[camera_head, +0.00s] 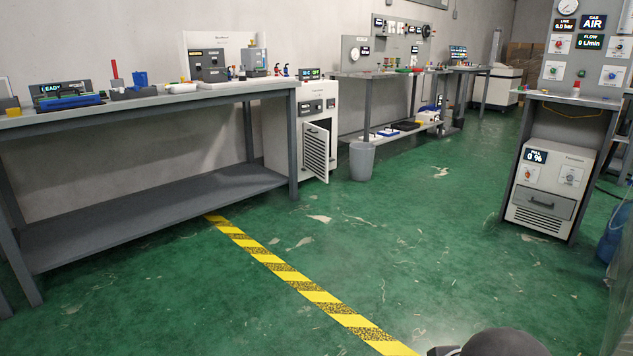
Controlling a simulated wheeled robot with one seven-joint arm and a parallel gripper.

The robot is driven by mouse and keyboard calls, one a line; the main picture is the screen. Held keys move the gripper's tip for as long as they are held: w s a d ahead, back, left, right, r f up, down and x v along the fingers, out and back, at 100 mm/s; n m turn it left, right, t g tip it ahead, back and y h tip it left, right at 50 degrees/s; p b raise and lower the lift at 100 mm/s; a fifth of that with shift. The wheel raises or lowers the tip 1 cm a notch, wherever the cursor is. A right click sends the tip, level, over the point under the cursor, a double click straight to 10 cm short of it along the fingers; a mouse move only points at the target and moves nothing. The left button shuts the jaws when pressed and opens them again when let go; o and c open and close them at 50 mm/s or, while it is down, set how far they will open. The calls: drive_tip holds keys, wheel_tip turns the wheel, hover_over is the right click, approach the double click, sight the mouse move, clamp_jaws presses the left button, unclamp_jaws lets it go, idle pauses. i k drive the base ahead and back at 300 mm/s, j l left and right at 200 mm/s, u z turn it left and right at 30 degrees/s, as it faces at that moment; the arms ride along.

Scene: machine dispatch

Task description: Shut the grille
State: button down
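The grille (316,152) is a white slatted panel, low on the front of a white cabinet (316,92). It stands swung open, out from the cabinet front, with a dark opening (325,125) showing beside it. The cabinet stands on the floor at the right end of the long workbench, with a lit display and knobs above the grille. My gripper is not in view. A dark rounded part at the bottom edge, right of centre, looks like part of my own arm, well apart from the grille.
A grey bin (362,161) stands just right of the grille. The long workbench (150,104) with a lower shelf lies to the left. A second white machine (549,180) stands under a bench at right. Green floor (420,230) is open between, crossed by yellow-black tape (300,283).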

sight(315, 140)
drive_tip(key=i, duration=3.3)
drive_tip(key=i+z, duration=0.15)
drive_tip(key=i, duration=0.45)
drive_tip(key=i+j+z, duration=0.1)
drive_tip(key=i, duration=0.55)
drive_tip(key=j, duration=0.1)
